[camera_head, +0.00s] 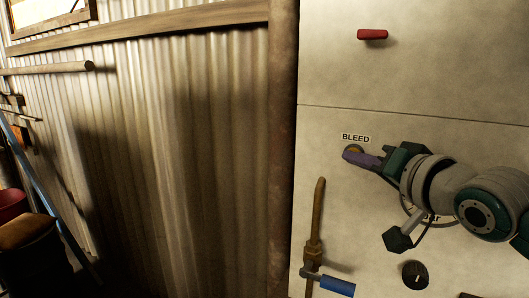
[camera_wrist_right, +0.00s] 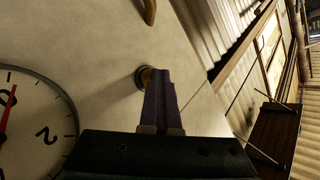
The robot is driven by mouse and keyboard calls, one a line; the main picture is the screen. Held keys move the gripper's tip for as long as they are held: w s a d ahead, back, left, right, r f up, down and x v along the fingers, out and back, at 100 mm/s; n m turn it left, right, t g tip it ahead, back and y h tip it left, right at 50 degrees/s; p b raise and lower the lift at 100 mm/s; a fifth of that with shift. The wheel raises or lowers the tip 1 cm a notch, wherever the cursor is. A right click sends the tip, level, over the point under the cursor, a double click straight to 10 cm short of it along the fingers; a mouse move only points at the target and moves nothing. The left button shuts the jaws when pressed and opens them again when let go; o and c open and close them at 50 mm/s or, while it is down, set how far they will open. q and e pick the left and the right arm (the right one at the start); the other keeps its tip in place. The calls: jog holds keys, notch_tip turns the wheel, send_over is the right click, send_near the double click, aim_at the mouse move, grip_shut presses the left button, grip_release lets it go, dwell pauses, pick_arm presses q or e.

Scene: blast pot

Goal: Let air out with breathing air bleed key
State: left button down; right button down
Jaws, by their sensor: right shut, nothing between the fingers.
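The BLEED label (camera_head: 355,138) is on the pale panel, with a round brass bleed key (camera_head: 354,149) just below it. The key also shows in the wrist view (camera_wrist_right: 143,74) as a dark-rimmed brass knob standing out from the panel. My right gripper (camera_head: 349,156) has its purple fingers shut and empty, with the tips at the key and partly covering it. In the wrist view the fingers (camera_wrist_right: 161,80) overlap the knob's right side. I cannot tell whether they touch it. My left gripper is not in view.
A round gauge (camera_wrist_right: 40,150) with a red needle is on the panel, mostly behind my right arm in the head view. A blue-handled valve (camera_head: 337,286) on a brown pipe, a black knob (camera_head: 415,274) and a red handle (camera_head: 372,34) are nearby. Corrugated wall is left.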

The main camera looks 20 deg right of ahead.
jog(key=shift+s+a+p, duration=0.6)
jog(key=shift+a+p, duration=0.1)
jog(key=shift+p, duration=0.05)
jog(key=s+a+p, duration=0.3)
jog(key=shift+s+a, duration=0.15)
jog(key=shift+a, duration=0.25)
dwell(0.5)
